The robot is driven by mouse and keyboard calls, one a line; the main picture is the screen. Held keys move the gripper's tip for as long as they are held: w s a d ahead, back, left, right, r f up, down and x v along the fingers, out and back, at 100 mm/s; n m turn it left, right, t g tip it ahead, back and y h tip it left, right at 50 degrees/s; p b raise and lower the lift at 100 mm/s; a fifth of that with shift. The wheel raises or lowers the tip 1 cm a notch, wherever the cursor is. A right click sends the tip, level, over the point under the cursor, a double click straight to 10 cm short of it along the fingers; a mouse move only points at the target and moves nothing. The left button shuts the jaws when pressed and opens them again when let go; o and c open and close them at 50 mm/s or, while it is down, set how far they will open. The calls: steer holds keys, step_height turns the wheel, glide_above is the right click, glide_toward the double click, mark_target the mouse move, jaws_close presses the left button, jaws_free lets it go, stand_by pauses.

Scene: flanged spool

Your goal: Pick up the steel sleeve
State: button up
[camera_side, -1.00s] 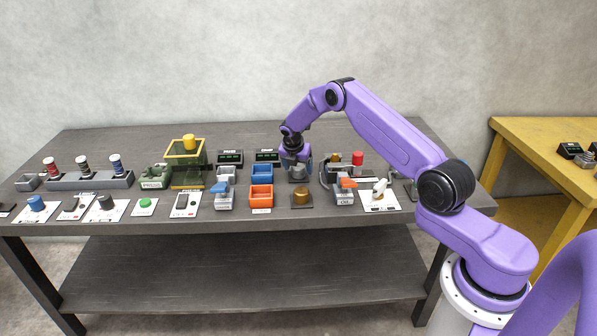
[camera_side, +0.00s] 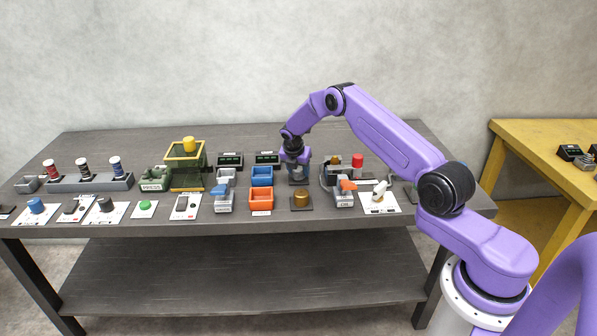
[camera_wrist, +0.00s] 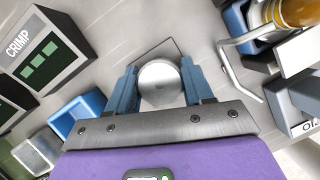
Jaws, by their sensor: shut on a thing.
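The steel sleeve (camera_wrist: 160,84) shows in the wrist view as a bright round metal end between my two blue-grey fingers. My gripper (camera_wrist: 160,88) is shut on it, with one finger against each side. In the side view my gripper (camera_side: 297,171) points down, low over a small dark base plate (camera_side: 298,182) near the back middle of the table. The fingers mostly hide the sleeve there. I cannot tell whether the sleeve still touches its base.
A blue bin (camera_side: 262,176) and an orange bin (camera_side: 261,199) stand to the left. A brass cylinder (camera_side: 301,197) stands in front. A red-topped fixture (camera_side: 357,160) is close on the right. The CRIMP box (camera_wrist: 42,58) shows at left in the wrist view.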

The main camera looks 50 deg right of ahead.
steer(key=shift+r, duration=0.45)
steer(key=s+a+r, duration=0.4)
steer(key=s+r, duration=0.7)
steer(key=s, duration=0.2)
steer(key=s+d+r, duration=0.6)
steer(key=s+r, duration=0.2)
steer(key=r, duration=0.2)
steer(key=w+d+f, duration=0.2)
steer(key=w+f, duration=0.1)
steer(key=w, duration=0.1)
steer(key=w+d+f, duration=0.2)
steer(key=w+f, duration=0.1)
steer(key=w, duration=0.1)
steer(key=w+d+f, duration=0.2)
steer(key=w+f, duration=0.1)
steer(key=shift+w+d+f, duration=0.3)
steer(key=shift+w, duration=0.1)
steer(key=shift+w+d+f, duration=0.15)
steer(key=shift+w+f, duration=0.1)
steer(key=shift+f, duration=1.6)
steer(key=shift+f, duration=0.6)
